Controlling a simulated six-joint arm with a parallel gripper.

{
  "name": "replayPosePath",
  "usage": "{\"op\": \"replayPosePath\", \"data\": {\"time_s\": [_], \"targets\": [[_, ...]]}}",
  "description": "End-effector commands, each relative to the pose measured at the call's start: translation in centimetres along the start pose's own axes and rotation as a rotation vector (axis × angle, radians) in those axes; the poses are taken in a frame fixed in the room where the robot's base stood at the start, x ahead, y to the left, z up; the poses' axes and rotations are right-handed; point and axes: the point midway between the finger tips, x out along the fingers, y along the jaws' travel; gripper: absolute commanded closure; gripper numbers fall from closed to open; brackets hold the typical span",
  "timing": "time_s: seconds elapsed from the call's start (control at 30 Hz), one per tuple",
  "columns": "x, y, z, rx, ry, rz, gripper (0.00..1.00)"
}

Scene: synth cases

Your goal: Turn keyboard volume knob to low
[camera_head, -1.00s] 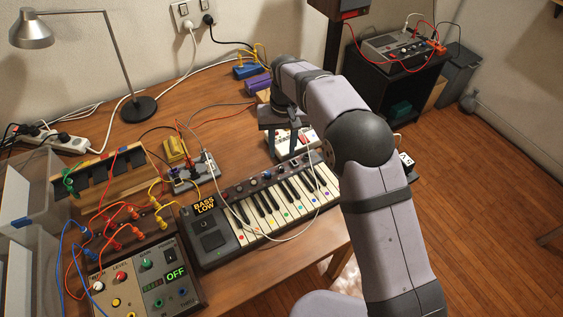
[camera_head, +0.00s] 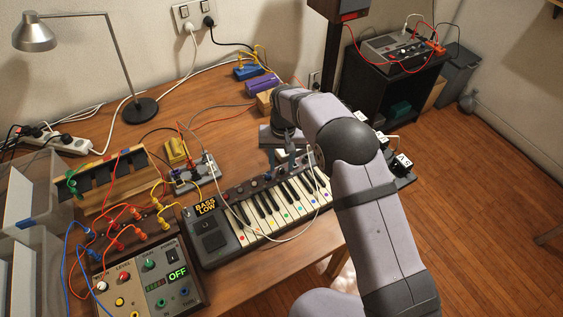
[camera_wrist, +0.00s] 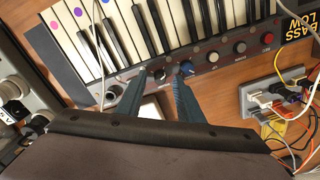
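The keyboard (camera_head: 222,240) lies on the wooden table with a row of knobs along its back edge. In the wrist view it shows its keys and knob panel (camera_wrist: 226,60). A dark knob (camera_wrist: 159,74) sits between my fingertips, and a blue-capped knob (camera_wrist: 187,69) is just right of them. Knob labels are too small to read, so I cannot tell which is volume. My gripper (camera_head: 282,168) is over the keyboard's back edge, pointing down; in the wrist view its fingers (camera_wrist: 160,77) are apart. I cannot tell whether they touch the knob.
A white cable (camera_head: 240,228) loops over the keys. A small patch board (camera_head: 195,174) with cables stands behind the keyboard's left end. A control box (camera_head: 150,285) reading OFF is at front left. A desk lamp (camera_head: 140,110) and bare table lie farther back.

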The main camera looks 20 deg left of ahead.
Motion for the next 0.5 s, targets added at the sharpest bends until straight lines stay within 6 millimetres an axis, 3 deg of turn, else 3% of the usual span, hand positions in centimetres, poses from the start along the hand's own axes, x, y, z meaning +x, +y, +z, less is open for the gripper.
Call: {"op": "replayPosePath", "data": {"time_s": [0.37,0.5], "targets": [[0.65,-0.01,0.02,0.000,0.000,0.000,0.66],[0.64,-0.01,0.02,0.000,0.000,0.000,0.95]]}}
